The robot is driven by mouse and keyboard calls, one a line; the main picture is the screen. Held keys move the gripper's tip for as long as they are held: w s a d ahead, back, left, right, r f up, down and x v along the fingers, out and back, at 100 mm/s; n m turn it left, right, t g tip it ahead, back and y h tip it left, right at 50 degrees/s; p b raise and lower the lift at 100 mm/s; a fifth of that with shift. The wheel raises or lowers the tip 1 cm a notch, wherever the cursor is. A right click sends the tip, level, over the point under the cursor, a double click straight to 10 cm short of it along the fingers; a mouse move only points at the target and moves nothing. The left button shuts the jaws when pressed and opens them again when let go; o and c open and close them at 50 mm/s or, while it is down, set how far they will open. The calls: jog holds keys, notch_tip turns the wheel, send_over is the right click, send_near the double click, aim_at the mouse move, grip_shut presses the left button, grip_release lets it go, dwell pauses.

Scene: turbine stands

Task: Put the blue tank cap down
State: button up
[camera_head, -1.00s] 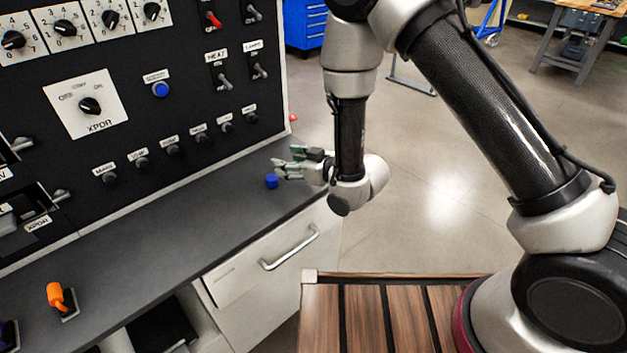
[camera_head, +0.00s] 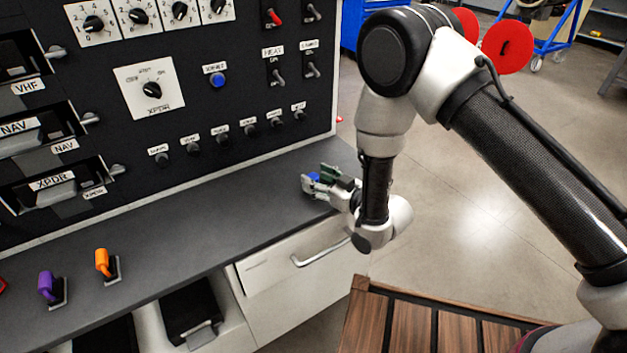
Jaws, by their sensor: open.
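The small blue tank cap (camera_head: 314,177) is at the right end of the dark grey counter (camera_head: 230,220). Part of it is hidden by my gripper's fingers. My gripper (camera_head: 314,184) reaches in from the right, low over the counter, with its fingers spread. The cap shows among the fingers, close to the tips. I cannot tell whether the fingers touch it or whether it rests on the counter.
A black panel (camera_head: 190,110) with knobs and switches rises behind the counter. An orange handle (camera_head: 103,262) and a purple handle (camera_head: 46,287) stand on the left part. The middle of the counter is clear. A drawer (camera_head: 290,270) lies below.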

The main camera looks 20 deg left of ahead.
jog(key=c, duration=0.9)
